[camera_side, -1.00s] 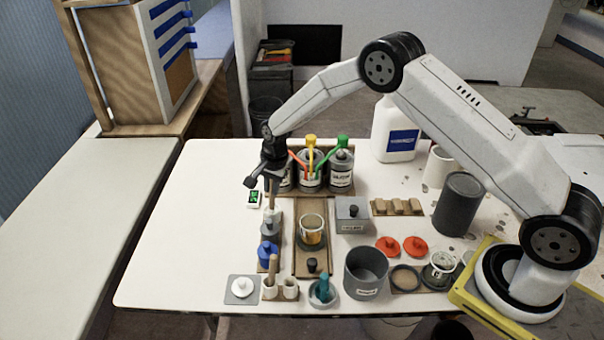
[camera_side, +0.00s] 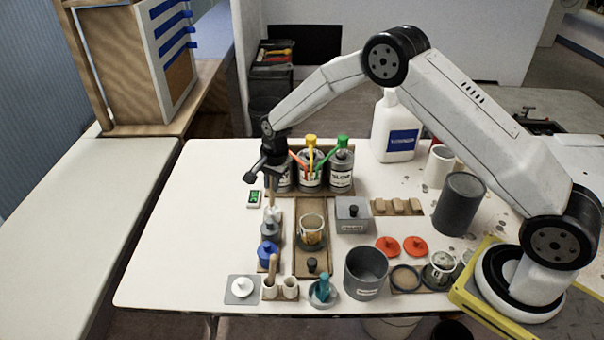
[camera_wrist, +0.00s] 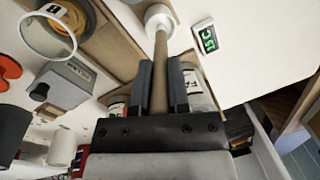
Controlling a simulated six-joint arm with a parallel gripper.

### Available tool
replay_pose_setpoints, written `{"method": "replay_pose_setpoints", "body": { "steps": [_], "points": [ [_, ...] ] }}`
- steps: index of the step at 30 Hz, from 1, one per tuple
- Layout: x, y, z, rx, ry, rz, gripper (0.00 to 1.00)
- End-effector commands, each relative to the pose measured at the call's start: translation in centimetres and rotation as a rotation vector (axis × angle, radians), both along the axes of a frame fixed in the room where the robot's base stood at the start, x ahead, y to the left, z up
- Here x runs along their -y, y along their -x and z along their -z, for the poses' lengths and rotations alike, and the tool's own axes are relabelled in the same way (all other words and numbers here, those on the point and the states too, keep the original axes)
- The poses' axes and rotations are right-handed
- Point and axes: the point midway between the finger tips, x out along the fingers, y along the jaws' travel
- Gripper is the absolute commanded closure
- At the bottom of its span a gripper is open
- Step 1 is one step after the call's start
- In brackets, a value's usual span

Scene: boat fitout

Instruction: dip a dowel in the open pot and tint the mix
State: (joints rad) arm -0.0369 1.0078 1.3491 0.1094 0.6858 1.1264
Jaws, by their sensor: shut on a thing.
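My gripper (camera_side: 270,176) is shut on a wooden dowel (camera_wrist: 161,65), which hangs down between the fingers. In the side view the dowel (camera_side: 272,194) points down at a small white piece (camera_side: 272,213) at the back of the left row. In the wrist view its far end meets a white round cup shape (camera_wrist: 159,17); I cannot tell whether it is inside or just above.
Tins with red, yellow and green handles (camera_side: 311,174) stand behind. A grey lidded box (camera_side: 352,215), a dark open can (camera_side: 366,272) and red lids (camera_side: 401,246) lie to the right. A holder (camera_side: 280,291) stands in front. The table's left part is clear.

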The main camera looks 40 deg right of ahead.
Motion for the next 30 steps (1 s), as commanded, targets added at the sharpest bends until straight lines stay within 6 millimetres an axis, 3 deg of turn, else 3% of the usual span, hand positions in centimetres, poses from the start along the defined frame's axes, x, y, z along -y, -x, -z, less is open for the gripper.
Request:
{"method": "replay_pose_setpoints", "body": {
  "steps": [13,30],
  "points": [
    [-0.1,0.3,-2.4,0.0,0.0,0.0,1.0],
    [-0.1,0.4,-2.6,-0.001,0.0,0.0,1.0]
  ]
}}
